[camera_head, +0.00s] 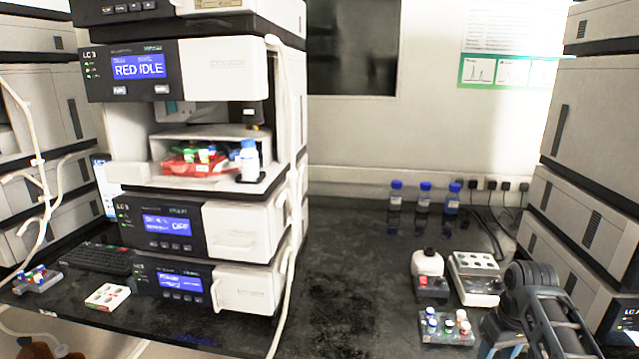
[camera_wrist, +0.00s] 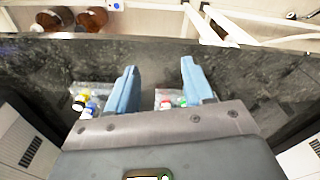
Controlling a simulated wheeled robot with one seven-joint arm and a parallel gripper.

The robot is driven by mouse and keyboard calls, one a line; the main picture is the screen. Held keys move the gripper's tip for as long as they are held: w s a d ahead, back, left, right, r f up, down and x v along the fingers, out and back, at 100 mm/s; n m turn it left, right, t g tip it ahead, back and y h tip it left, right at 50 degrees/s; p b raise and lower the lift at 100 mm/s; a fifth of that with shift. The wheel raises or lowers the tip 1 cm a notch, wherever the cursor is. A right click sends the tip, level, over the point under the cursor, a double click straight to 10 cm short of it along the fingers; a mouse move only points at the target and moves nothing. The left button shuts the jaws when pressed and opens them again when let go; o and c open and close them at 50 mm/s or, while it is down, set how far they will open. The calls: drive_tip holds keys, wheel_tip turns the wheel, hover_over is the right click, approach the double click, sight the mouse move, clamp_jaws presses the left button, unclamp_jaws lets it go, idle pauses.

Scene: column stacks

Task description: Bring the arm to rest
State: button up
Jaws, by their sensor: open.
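My gripper (camera_wrist: 160,74) shows in the wrist view with its two blue fingers apart and nothing between their tips. It is over the dark bench top, near an edge of the bench. My arm is in the lower right of the head view, folded low beside a clear vial rack (camera_head: 446,328). Whether the fingers touch anything there cannot be told.
An instrument stack (camera_head: 235,232) stands left, with a red tray (camera_head: 195,165) and a white bottle (camera_head: 249,160) in its open bay. Blue-capped bottles (camera_head: 425,197) line the back. The bench middle is clear.

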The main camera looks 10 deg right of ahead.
drive_tip(key=s+a+f+t, duration=0.6)
drive_tip(key=s+a+f, duration=0.7)
drive_tip(key=s+a, duration=0.4)
drive_tip(key=s+a+r+t, duration=0.25)
drive_tip(key=s+r, duration=0.25)
drive_tip(key=s, duration=0.4)
drive_tip(key=s+a+r+t, duration=0.2)
drive_tip(key=s+a+r, duration=0.15)
drive_tip(key=s, duration=0.55)
drive_tip(key=s+r+t, duration=0.2)
drive_tip(key=s+r, duration=0.3)
drive_tip(key=r, duration=0.5)
drive_tip(key=s+r+t, duration=0.1)
drive_tip(key=s+r, duration=0.4)
drive_tip(key=r, duration=0.5)
drive_tip(key=shift+s+d+t, duration=0.35)
